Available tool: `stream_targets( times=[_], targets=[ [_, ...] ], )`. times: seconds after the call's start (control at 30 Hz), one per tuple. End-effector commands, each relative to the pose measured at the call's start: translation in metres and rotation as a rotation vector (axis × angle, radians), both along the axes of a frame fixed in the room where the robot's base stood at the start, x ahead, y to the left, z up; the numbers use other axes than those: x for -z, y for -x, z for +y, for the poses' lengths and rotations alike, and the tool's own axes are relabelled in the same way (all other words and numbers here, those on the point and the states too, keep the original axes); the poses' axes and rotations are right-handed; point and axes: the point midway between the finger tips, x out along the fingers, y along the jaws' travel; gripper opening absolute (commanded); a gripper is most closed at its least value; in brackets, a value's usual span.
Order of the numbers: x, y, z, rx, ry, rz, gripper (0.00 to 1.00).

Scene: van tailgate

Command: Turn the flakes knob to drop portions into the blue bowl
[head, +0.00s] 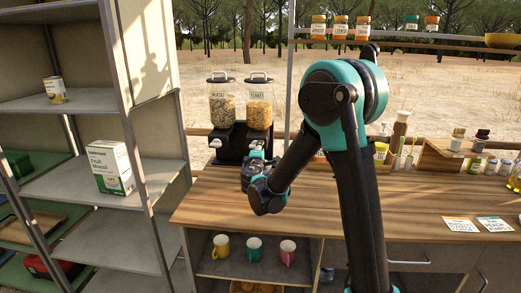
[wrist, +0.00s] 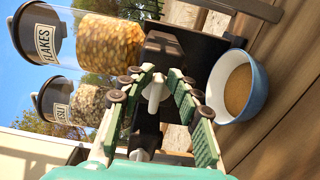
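The flakes dispenser (head: 258,106) stands on a dark stand on the counter, a clear jar of golden flakes with a label; it shows sideways in the wrist view (wrist: 105,42). Its white knob (wrist: 154,93) lies between the fingers of my gripper (wrist: 160,80). The fingers are apart on either side of the knob, with a small gap seen; contact is not clear. The blue bowl (wrist: 262,88), white inside, sits beside the stand with brown contents. In the head view my gripper (head: 258,153) is in front of the stand and the bowl is hidden.
The muesli dispenser (head: 221,102) stands left of the flakes one. A shelf unit (head: 85,190) with a carton (head: 110,167) and a tin (head: 54,90) is at left. Several jars and cards are on the right of the counter (head: 310,205). Mugs sit on the shelf below.

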Motion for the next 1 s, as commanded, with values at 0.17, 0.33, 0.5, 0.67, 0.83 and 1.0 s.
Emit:
stream_targets(
  times=[0.17,0.33,0.5,0.67,0.83,1.0],
  targets=[
    [0.000,0.019,0.001,-0.002,0.000,0.000,0.31],
    [0.000,0.053,0.003,-0.003,0.000,0.000,0.31],
    [0.000,0.086,0.004,-0.003,0.000,0.000,0.31],
    [0.000,0.108,0.005,-0.002,0.000,0.000,0.31],
    [0.000,0.118,0.004,0.000,0.000,0.000,0.31],
    [0.000,0.119,0.004,0.000,0.000,0.000,0.31]
  ],
)
